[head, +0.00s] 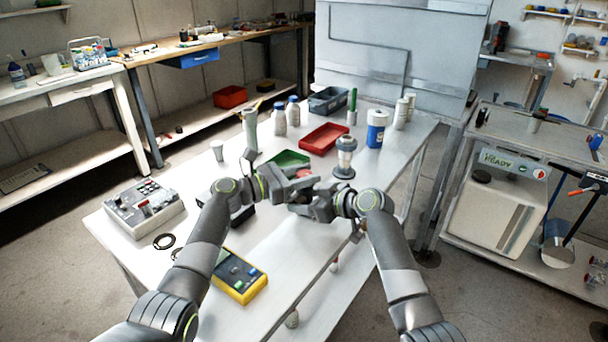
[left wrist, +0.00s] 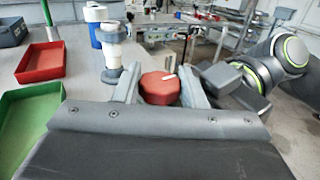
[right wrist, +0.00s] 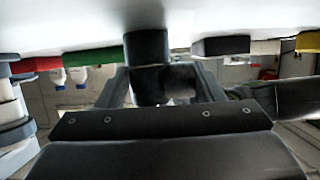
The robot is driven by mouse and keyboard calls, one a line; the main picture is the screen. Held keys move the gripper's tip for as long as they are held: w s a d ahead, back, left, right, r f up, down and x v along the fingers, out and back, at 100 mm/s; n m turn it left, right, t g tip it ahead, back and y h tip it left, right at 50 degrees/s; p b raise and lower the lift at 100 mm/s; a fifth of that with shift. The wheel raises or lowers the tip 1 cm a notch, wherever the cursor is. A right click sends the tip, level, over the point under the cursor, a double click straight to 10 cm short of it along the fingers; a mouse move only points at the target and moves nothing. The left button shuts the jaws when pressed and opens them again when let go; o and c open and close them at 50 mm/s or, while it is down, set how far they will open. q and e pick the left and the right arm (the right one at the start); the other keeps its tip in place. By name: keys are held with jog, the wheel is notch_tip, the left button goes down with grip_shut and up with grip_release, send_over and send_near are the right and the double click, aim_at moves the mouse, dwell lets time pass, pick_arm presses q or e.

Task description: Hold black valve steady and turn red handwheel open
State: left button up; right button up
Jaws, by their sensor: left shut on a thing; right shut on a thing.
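The red handwheel (left wrist: 160,90), with a small white mark on its top, sits between the fingers of my left gripper (left wrist: 161,80) in the left wrist view. My left gripper is shut on it. The black valve (right wrist: 147,50) is a dark upright body between the fingers of my right gripper (right wrist: 163,84), which is shut on it. In the head view my left gripper (head: 299,183) and right gripper (head: 304,198) are close together over the table. They hide most of the valve there; only a bit of red (head: 303,173) shows.
Around the grippers on the white table (head: 285,255) are a green tray (head: 290,158), a red tray (head: 325,138), a grey-white jar (head: 345,158) and a blue-white container (head: 376,128). A yellow meter (head: 240,276) lies near the front and a control box (head: 143,207) at left.

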pick_arm(q)
jog(key=shift+f+n+t+y, duration=0.1)
jog(key=shift+n+t+y, duration=0.45)
jog(key=shift+t, duration=0.35)
jog(key=o, duration=0.7)
jog(key=v, duration=1.2)
jog(key=shift+o, duration=0.2)
